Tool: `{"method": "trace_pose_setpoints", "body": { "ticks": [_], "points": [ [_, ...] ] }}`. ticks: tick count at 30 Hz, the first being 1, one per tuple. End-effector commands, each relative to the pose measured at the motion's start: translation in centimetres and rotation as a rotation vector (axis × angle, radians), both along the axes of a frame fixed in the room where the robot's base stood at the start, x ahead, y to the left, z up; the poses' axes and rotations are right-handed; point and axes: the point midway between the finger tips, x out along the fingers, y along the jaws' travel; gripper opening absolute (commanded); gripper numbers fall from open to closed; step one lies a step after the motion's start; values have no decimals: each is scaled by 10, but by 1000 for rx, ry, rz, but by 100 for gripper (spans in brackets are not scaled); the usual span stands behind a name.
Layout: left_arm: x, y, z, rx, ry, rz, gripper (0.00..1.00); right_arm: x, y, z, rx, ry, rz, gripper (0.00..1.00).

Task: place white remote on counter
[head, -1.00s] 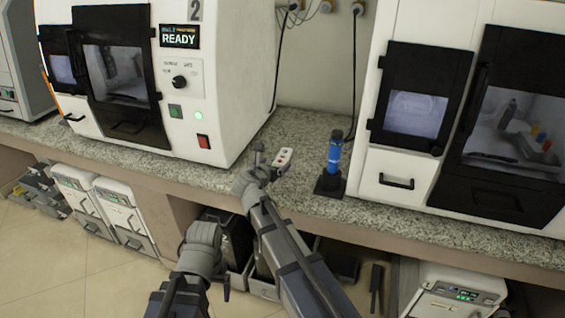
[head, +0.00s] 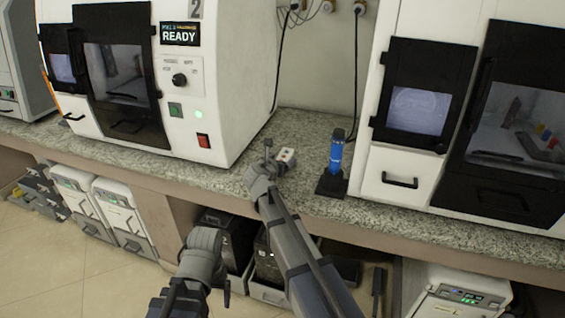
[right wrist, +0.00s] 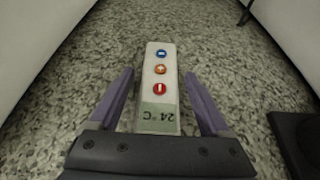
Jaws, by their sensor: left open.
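The white remote (right wrist: 158,92) lies on the speckled counter. It has blue, orange and red buttons and a greenish display reading 24 °C. In the head view the remote (head: 287,155) is at the counter's middle, partly hidden by my right gripper (head: 274,160). In the right wrist view my right gripper (right wrist: 162,98) has its fingers spread on both sides of the remote's near end, with a gap on each side. My left gripper (head: 226,292) hangs low in front of the counter, away from the remote and empty; its fingers are only partly visible.
The counter (head: 305,125) has bare room behind the remote. A blue tube in a black stand (head: 332,168) stands just right of it. White machines (head: 220,70) flank the gap on both sides. Drawers and bins (head: 125,210) fill the space under the counter.

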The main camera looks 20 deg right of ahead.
Motion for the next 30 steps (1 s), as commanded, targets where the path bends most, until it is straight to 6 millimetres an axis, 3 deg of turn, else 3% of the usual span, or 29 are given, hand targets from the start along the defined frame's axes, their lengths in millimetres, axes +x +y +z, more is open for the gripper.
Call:
{"method": "trace_pose_setpoints", "body": {
  "ticks": [2, 21, 30],
  "points": [
    [0, 0, 0, 0, 0, 0, 87, 0, 0, 0, 0, 0, 0, 71],
    [0, 0, 0, 0, 0, 0, 87, 0, 0, 0, 0, 0, 0, 0],
    [0, 0, 1, 0, 0, 0, 87, 0, 0, 1, 0, 0, 0, 0]
  ]
}}
